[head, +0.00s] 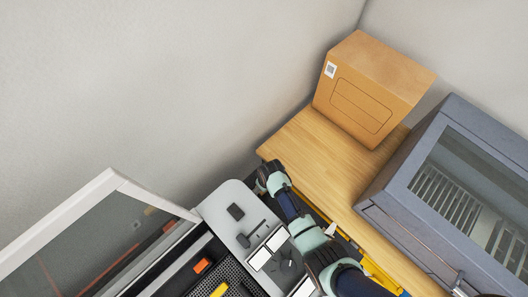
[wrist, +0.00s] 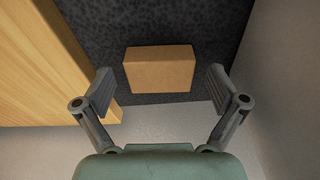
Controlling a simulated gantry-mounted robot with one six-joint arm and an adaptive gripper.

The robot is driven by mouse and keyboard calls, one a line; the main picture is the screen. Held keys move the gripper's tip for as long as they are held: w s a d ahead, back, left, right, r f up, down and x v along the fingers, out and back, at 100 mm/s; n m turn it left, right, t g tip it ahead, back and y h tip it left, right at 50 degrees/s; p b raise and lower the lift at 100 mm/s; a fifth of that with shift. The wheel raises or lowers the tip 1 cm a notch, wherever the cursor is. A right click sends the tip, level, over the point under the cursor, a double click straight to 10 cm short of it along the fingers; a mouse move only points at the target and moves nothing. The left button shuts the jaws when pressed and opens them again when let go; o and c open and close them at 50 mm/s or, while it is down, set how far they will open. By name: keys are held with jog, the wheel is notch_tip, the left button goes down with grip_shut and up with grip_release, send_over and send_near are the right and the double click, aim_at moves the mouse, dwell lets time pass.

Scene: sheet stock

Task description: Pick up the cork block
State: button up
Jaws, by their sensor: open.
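The cork block (wrist: 160,70) is a plain tan-brown box shape on a dark speckled surface in the wrist view. It lies ahead of my gripper (wrist: 159,91), roughly centred between the two fingers. The fingers are spread wide with nothing between them, and neither appears to touch the block. In the head view my gripper (head: 262,180) is at the far end of my arm, beside the wooden table's left corner. I cannot make out the cork block in the head view; my arm and the table may hide it.
The wooden table (head: 310,155) carries a large cardboard box (head: 365,90) and a grey cabinet with a window (head: 450,185). A pale wall (wrist: 285,80) stands at right.

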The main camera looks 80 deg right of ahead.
jog(key=c, duration=1)
jog(key=shift+o, duration=0.2)
jog(key=shift+r, duration=0.1)
notch_tip(320, 180, up, 20)
jog(key=p, duration=0.2)
